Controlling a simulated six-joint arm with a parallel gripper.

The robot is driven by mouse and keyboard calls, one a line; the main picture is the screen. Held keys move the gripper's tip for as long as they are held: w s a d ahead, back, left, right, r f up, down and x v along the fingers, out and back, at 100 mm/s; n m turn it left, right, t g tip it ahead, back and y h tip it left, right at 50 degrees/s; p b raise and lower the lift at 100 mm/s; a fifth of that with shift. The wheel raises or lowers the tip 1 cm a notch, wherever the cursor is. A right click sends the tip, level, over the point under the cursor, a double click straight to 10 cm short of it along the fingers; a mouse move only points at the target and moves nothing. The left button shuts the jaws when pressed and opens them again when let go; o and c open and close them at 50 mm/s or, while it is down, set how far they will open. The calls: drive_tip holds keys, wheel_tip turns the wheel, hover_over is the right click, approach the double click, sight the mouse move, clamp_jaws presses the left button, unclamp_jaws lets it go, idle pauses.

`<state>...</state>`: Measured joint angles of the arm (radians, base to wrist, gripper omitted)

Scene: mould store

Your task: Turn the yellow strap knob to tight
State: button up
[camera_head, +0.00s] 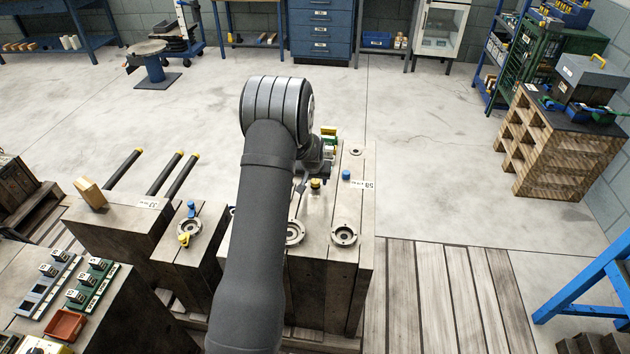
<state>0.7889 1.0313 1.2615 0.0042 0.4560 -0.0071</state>
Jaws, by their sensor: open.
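A small yellow knob (315,183) on a dark base stands on top of the middle grey mould block (325,215). Which yellow piece is the strap knob is not certain, as another yellow piece (184,240) lies by a round fitting on the block to the left. My gripper (314,178) is open, just above or around the middle yellow knob. It is small and partly hidden behind my arm, so I cannot tell whether its fingers touch the knob. The knob's pointer and any tight mark are too small to read.
A blue knob (346,174) and a green and yellow piece (329,136) stand close to my gripper. Round ring fittings (344,235) sit at the block's front. A bench with trays (65,322) is at lower left. Bare floor (430,170) lies to the right.

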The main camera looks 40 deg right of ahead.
drive_tip(key=shift+w+d+f, duration=0.15)
drive_tip(key=shift+f, duration=0.35)
drive_tip(key=c, duration=1)
